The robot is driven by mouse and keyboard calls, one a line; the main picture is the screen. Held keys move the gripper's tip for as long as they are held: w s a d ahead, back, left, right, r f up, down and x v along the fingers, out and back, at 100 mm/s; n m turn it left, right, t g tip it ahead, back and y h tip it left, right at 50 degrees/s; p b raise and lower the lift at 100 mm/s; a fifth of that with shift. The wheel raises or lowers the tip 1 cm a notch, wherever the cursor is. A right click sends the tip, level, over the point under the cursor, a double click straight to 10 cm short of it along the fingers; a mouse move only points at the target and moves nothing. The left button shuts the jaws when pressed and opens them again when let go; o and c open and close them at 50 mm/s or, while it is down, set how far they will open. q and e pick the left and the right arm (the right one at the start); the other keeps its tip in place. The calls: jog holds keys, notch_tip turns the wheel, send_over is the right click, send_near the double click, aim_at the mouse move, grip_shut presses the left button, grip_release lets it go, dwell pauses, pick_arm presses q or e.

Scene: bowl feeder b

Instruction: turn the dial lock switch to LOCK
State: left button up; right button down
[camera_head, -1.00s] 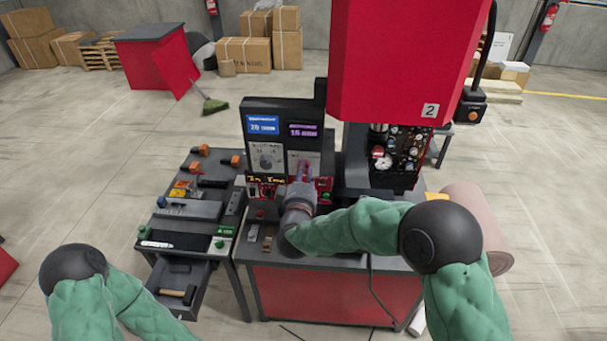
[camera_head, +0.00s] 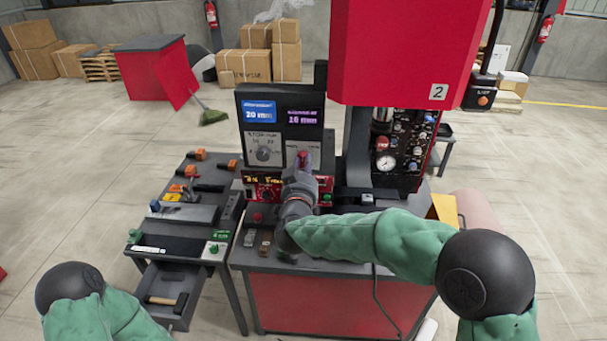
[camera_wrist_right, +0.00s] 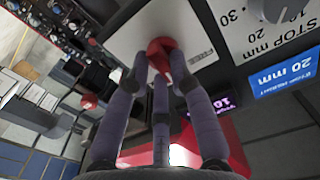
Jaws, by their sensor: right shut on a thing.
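The dial lock switch (camera_wrist_right: 159,47) is a red knob on a white plate (camera_wrist_right: 185,24) in the right wrist view. A small dark label (camera_wrist_right: 201,56) sits beside it, too small to read surely. My right gripper (camera_wrist_right: 160,72) has its fingers closed around the red knob, covering part of it. In the head view the red knob (camera_head: 303,158) shows just above my right gripper (camera_head: 301,175), in front of the control panel. Which way the dial points cannot be told. My left gripper is out of view.
A second grey dial (camera_head: 263,153) is left of the red one, below blue and purple displays (camera_head: 259,112). A red machine head (camera_head: 400,50) hangs at upper right, above a gauge panel (camera_head: 405,150). A side table (camera_head: 180,225) with an open drawer stands left.

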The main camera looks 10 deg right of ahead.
jog(key=m+b, duration=0.4)
jog(key=m, duration=0.1)
jog(key=shift+f+b, duration=0.3)
jog(key=shift+a+m+b, duration=0.1)
jog(key=shift+m+b, duration=0.95)
jog(key=shift+m, duration=0.45)
jog(key=shift+r, duration=0.1)
jog(key=c, duration=1.1)
grip_release()
jog(key=v, duration=1.2)
